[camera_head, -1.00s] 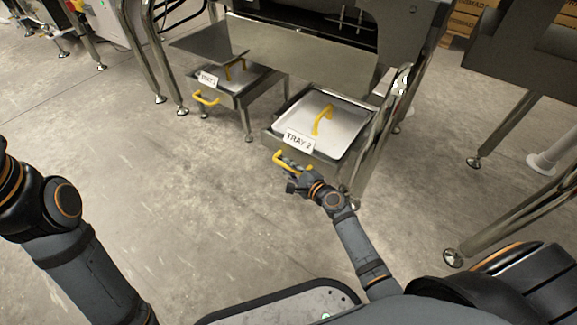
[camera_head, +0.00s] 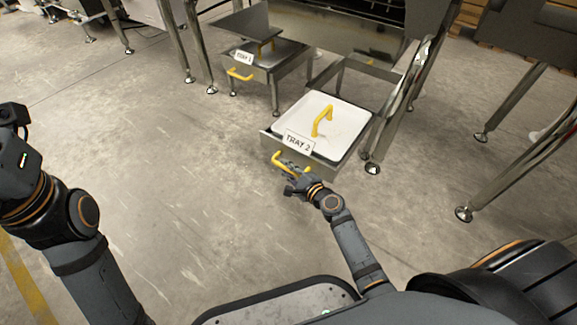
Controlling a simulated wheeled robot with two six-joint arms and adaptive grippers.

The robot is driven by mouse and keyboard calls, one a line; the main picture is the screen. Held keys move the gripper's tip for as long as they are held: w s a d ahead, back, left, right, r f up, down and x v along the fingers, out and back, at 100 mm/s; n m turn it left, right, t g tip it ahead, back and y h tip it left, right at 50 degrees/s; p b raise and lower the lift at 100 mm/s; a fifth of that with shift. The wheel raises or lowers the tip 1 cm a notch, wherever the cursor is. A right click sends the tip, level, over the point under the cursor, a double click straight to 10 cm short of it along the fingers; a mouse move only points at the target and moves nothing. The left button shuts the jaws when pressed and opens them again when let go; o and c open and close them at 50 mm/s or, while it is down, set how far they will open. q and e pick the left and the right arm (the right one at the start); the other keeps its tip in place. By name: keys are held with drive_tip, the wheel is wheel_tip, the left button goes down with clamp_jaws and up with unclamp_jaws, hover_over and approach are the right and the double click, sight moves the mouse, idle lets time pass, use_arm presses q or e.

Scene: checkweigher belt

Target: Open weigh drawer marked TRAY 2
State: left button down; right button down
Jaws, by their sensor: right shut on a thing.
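The TRAY 2 weigh drawer (camera_head: 353,158) stands pulled far out from under the checkweigher frame. Its front carries a white label (camera_head: 298,143) reading TRAY 2 and a yellow handle (camera_head: 279,159). A white tray (camera_head: 345,125) with its own yellow grip (camera_head: 321,121) sits in the drawer. My right gripper (camera_head: 289,172) is shut on the yellow front handle; its fingers partly hide the handle's right part. My left arm is at the left edge, away from the drawer, and its fingers do not show.
A second drawer (camera_head: 262,76) with a yellow front handle (camera_head: 239,75) sits to the left, farther back. Steel legs (camera_head: 400,100) stand right of the open drawer. The concrete floor (camera_head: 160,170) on the left and in front is clear. A yellow floor line (camera_head: 25,285) is at lower left.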

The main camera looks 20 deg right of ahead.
drive_tip(key=shift+s+a, duration=0.35)
drive_tip(key=shift+a, duration=0.05)
drive_tip(key=c, duration=1.3)
unclamp_jaws()
drive_tip(key=shift+c, duration=0.2)
drive_tip(key=v, duration=1.2)
